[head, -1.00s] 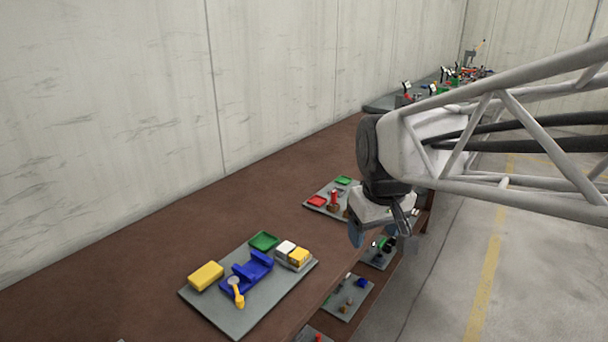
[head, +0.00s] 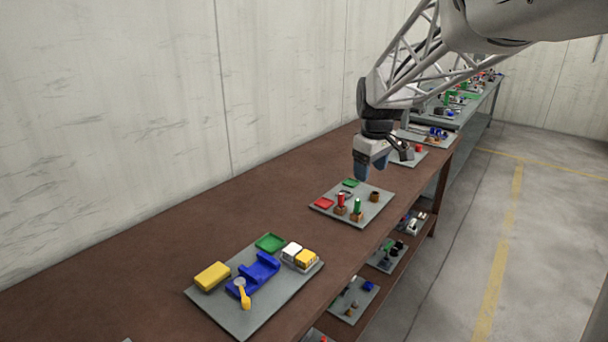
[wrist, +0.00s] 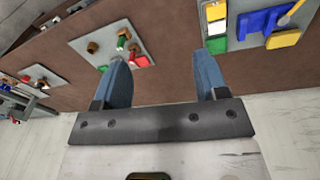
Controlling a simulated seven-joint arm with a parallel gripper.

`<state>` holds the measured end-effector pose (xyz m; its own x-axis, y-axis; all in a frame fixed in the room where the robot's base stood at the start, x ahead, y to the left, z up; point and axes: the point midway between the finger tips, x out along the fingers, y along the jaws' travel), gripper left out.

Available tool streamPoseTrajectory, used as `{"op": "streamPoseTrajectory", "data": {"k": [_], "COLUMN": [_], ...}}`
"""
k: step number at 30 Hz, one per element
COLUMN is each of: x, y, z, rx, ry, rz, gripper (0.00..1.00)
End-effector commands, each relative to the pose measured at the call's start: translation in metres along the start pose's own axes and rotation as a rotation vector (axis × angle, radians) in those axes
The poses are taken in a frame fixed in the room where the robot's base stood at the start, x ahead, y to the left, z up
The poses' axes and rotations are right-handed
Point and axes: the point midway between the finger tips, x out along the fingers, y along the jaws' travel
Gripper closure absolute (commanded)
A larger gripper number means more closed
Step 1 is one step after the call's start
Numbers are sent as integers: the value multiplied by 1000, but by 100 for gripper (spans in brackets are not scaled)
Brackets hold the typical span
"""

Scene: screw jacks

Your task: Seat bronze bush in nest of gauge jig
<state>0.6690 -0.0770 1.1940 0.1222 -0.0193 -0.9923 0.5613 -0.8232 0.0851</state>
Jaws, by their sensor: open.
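A small brown cylinder (head: 375,196), which looks like the bronze bush, stands at the right of the middle grey board (head: 377,211). It also shows in the wrist view (wrist: 92,47). Red-topped (head: 341,203) and green-topped (head: 357,210) pieces on brown bases stand left of it. A blue cradle-shaped block (head: 253,275) sits on the nearer grey board; I cannot tell which fixture is the gauge jig or where its nest is. My gripper (head: 368,167) is above the table, just beyond the middle board. In the wrist view its blue fingers (wrist: 162,57) are apart and empty.
The middle board also bears a red tray (head: 323,203) and a green tray (head: 350,183). The nearer board has a yellow block (head: 212,276) and a yellow-handled tool (head: 242,293). More boards lie beyond and on a lower shelf. Bare brown table separates the two boards.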

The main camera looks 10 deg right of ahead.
Motion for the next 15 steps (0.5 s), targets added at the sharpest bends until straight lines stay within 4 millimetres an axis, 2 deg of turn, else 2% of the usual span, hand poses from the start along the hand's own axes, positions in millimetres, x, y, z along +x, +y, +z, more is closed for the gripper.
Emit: {"op": "streamPoseTrajectory", "data": {"k": [3, 15], "x": [11, 53], "y": [25, 102], "z": [-18, -72], "rx": [-46, -211], "ry": [-8, -29], "rz": [-7, -28], "gripper": [33, 33]}}
